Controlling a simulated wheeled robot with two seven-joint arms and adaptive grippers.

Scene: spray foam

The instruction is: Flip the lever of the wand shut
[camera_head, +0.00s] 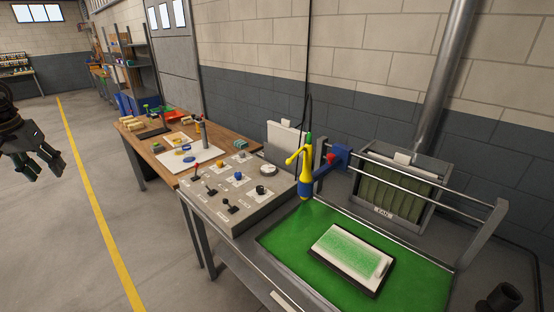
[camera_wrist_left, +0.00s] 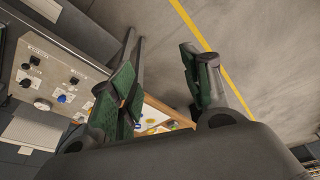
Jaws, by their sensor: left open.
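The wand (camera_head: 307,175) is yellow with a blue holder and a green top. It hangs upright over the green bed at the right of the head view. Its yellow lever (camera_head: 294,158) sticks out to the left of the wand's upper part. My left gripper (camera_head: 48,170) is at the far left of the head view, open and empty above the floor, well apart from the wand. Its two green-padded fingers (camera_wrist_left: 165,85) also show spread in the left wrist view. The wand is not in the left wrist view. My right gripper is not in view.
A control panel (camera_head: 219,208) with knobs and small levers stands left of the wand. A white-framed panel (camera_head: 348,254) lies on the green bed (camera_head: 283,246). A wooden table (camera_head: 139,143) stands further left. The floor (camera_head: 60,240) is clear.

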